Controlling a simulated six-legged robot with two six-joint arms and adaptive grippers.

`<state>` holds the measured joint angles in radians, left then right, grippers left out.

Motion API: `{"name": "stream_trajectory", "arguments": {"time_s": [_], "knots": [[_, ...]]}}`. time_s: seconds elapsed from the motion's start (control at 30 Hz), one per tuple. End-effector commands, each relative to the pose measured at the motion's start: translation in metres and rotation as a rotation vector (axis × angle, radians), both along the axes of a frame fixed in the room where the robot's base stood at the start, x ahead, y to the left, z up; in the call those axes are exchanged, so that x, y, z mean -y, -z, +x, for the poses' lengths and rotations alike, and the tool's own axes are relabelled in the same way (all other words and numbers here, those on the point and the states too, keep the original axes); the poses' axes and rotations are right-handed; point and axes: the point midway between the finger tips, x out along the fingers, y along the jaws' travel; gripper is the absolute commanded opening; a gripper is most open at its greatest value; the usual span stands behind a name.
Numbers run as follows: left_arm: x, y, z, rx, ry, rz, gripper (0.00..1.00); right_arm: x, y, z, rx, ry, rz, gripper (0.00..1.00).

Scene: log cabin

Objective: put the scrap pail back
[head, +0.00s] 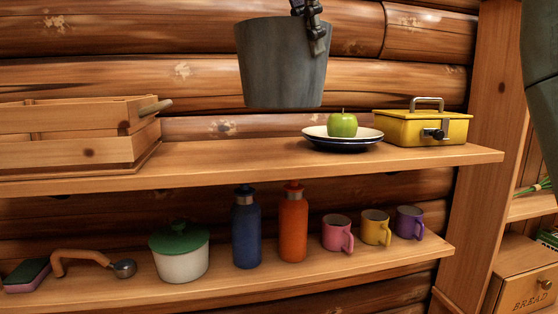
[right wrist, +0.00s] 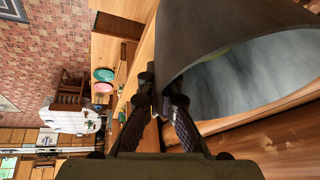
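The scrap pail (head: 282,65) is a dark grey, tapered metal bucket. In the head view it hangs upright in the air, its bottom above the upper shelf (head: 235,158), between the wooden crate and the plates. In the right wrist view the gripper fingers (right wrist: 166,98) meet at the wall of the pail (right wrist: 185,35), whose pale grey inside shows at right. My left gripper is not in view.
On the upper shelf stand a wooden crate (head: 70,120), plates (head: 318,134) with a green apple (head: 342,124), and a yellow box (head: 422,128). The shelf between crate and plates is bare. The lower shelf (head: 225,287) holds a pot (head: 180,262), bottles and mugs.

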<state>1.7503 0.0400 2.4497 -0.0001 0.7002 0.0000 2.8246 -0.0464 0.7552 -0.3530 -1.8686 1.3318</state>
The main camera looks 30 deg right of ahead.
Motion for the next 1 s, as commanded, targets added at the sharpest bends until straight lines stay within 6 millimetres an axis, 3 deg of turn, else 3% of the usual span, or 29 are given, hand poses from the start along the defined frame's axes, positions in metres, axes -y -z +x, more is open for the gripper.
{"name": "stream_trajectory", "arguments": {"time_s": [0.17, 0.4, 1.0], "knots": [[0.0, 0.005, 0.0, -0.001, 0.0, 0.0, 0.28, 0.0, 0.012, -0.004, 0.002, 0.002, -0.002, 0.0], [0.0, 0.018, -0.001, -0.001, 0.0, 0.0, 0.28, 0.0, 0.048, -0.005, 0.002, 0.002, -0.001, 0.0], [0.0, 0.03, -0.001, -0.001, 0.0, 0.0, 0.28, 0.0, 0.099, -0.001, 0.005, 0.001, -0.001, 0.0]]}}
